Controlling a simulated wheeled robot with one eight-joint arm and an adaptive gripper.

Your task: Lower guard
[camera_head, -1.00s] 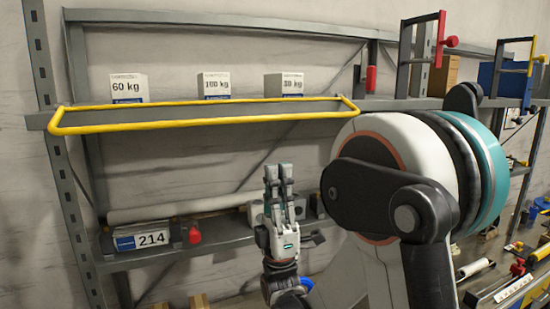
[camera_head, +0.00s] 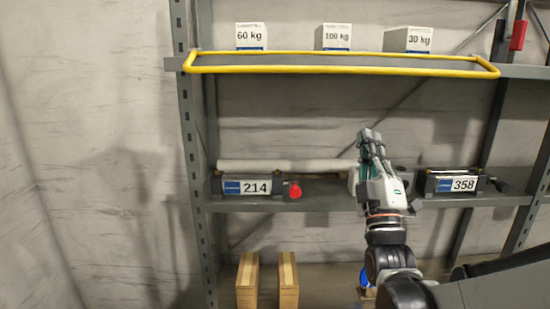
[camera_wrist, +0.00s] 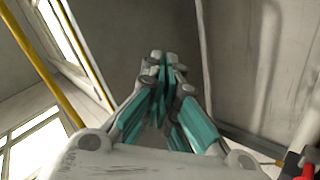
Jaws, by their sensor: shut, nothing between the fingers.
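The guard appears to be the yellow rail frame (camera_head: 340,69) along the front of the upper shelf (camera_head: 290,60). It sits level, with small upright ends at both sides. My gripper (camera_head: 368,133) is shut and empty, below the rail and in front of the lower shelf, fingers pointing up. It is apart from the rail and hides part of a pale roller. In the wrist view the closed teal fingers (camera_wrist: 160,60) point at a grey surface, and a yellow bar (camera_wrist: 45,65) runs along the left.
Weight boxes marked 60 kg (camera_head: 251,36), 100 kg (camera_head: 333,37) and 30 kg (camera_head: 408,39) stand on the upper shelf. The lower shelf holds blocks marked 214 (camera_head: 255,187), with a red knob (camera_head: 294,190), and 358 (camera_head: 463,184). Cartons (camera_head: 288,279) stand below.

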